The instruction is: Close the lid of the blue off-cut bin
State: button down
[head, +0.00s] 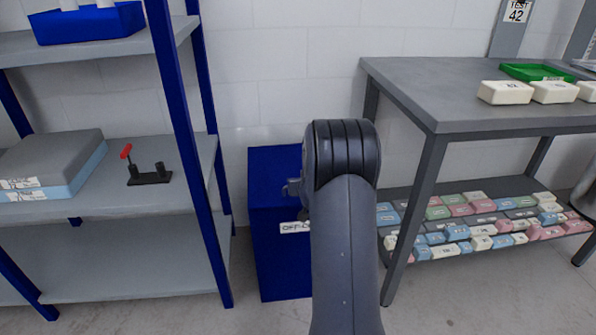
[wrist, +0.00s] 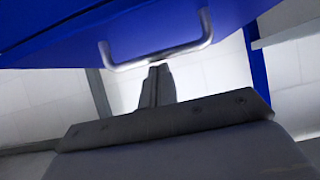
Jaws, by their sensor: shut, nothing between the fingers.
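The blue off-cut bin (head: 272,240) stands on the floor between the shelf rack and the grey table. My arm hides its right part and some of its label (head: 294,227). In the wrist view a blue panel of the bin (wrist: 60,40) fills the top, with a silver bar handle (wrist: 195,48) on it. My gripper (wrist: 158,70) is shut and empty, with its fingertips just at the handle's bar; I cannot tell whether they touch. In the head view my arm hides the gripper almost wholly. The lid's angle is hard to tell.
A blue-framed rack (head: 185,130) stands close on the bin's left. A grey table (head: 430,85) on the right holds white blocks and a green tray (head: 535,72); its lower shelf carries several coloured foam blocks (head: 470,222). Some floor is clear before the bin.

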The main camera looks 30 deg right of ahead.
jog(key=shift+s+a+f+b, duration=0.1)
jog(key=shift+s+f+b, duration=0.15)
jog(key=shift+f+b, duration=0.4)
jog(key=shift+s+a+f+b, duration=0.1)
jog(key=shift+s+f+b, duration=0.15)
jog(key=shift+f, duration=0.7)
jog(key=shift+r, duration=0.1)
jog(key=r, duration=0.1)
jog(key=w+r+p, duration=0.1)
jog(key=r, duration=0.3)
jog(key=shift+w+d+r+p, duration=0.2)
jog(key=shift+w+r+p, duration=0.05)
jog(key=shift+w+p, duration=0.1)
jog(key=s+a, duration=0.3)
jog(key=s, duration=0.6)
jog(key=shift+a+f+t+p, duration=0.25)
jog(key=shift+f+t+p, duration=0.05)
